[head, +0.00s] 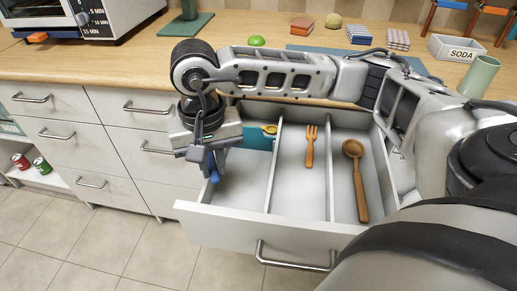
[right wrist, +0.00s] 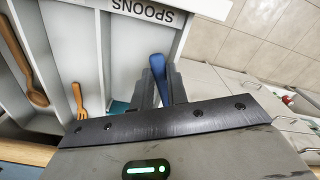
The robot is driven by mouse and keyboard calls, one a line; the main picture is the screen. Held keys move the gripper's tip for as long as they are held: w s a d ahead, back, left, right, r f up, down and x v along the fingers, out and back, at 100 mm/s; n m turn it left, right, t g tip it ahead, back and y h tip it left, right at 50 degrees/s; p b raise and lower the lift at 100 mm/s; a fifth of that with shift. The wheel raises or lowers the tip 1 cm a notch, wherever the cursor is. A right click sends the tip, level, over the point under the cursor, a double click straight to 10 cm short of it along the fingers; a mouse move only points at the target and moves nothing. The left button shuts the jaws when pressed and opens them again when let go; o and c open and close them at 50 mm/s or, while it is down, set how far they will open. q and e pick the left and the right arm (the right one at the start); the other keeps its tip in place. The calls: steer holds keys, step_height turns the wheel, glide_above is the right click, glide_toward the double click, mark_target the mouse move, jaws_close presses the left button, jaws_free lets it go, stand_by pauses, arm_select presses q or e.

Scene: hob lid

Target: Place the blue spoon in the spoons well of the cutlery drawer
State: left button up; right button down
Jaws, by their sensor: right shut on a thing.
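My right gripper (head: 210,165) is shut on the blue spoon (head: 214,176), over the left side of the open cutlery drawer (head: 225,226). In the right wrist view the spoon (right wrist: 157,66) sticks out between the fingers (right wrist: 160,88), close to the drawer's side wall; its other end is hidden. The drawer has three long wells. The left well (head: 240,180), next to the gripper, bears the label SPOONS (right wrist: 143,9) on the inner front wall. A wooden fork (head: 310,147) lies in the middle well and a wooden spoon (head: 357,180) in the right well. My left gripper is out of view.
A teal item (head: 258,138) with a yellow piece is at the back of the left well. Dividers (head: 275,170) separate the wells. The wooden counter (head: 120,65) above holds a SODA box (head: 455,48), a green cup (head: 479,76) and other items.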

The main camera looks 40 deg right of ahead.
steer(key=m, duration=0.1)
steer(key=f+m, duration=0.1)
steer(key=m, duration=0.1)
steer(key=shift+s+d+m+b, duration=0.1)
steer(key=shift+s+m+b, duration=0.05)
steer(key=shift+m+b, duration=0.2)
steer(key=shift+d+f+m, duration=0.1)
steer(key=shift+d+m, duration=0.05)
steer(key=shift+m, duration=0.4)
glide_above(223, 198)
steer(key=s+a, duration=0.1)
steer(key=s, duration=0.1)
steer(key=shift+m, duration=0.3)
step_height(223, 198, down, 5)
steer(key=shift+f, duration=2.35)
steer(key=shift+f+b, duration=0.2)
steer(key=shift+b, duration=0.2)
steer(key=c, duration=1.7)
jaws_free()
